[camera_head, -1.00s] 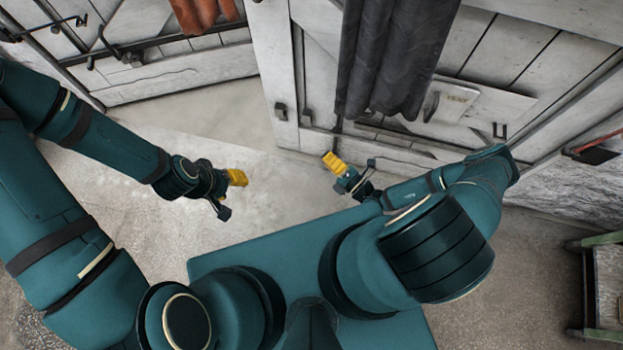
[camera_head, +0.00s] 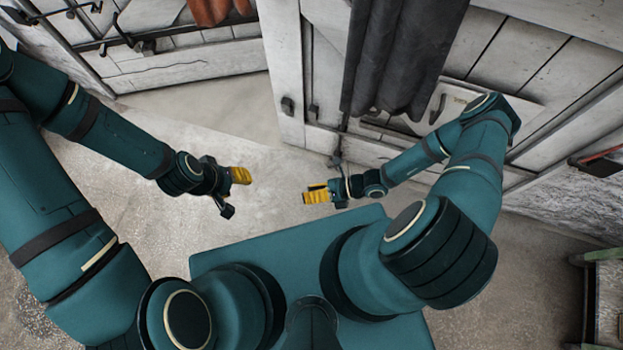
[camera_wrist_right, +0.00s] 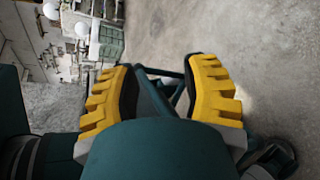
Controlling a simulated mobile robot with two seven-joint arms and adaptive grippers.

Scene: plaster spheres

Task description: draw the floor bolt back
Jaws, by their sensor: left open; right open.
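My left gripper (camera_head: 242,175) hangs over bare floor at the left in the head view, its yellow fingers pointing right. My right gripper (camera_head: 314,194) is to its right, pointing left across a gap, in front of the grey doors. In the right wrist view its two yellow fingers stand apart, with nothing held between them; the right gripper (camera_wrist_right: 162,80) is open. Small dark metal fittings, one at the door edge (camera_head: 288,106) and one just right of it (camera_head: 313,113), sit low on the pale woodwork. I cannot tell which fitting is the floor bolt.
Dark hanging cloth (camera_head: 400,55) covers part of the right door (camera_head: 540,70). An orange cloth (camera_head: 215,10) hangs near the left door (camera_head: 190,75). A green-framed stand (camera_head: 605,290) is at the lower right. The concrete floor (camera_head: 270,225) between my grippers is clear.

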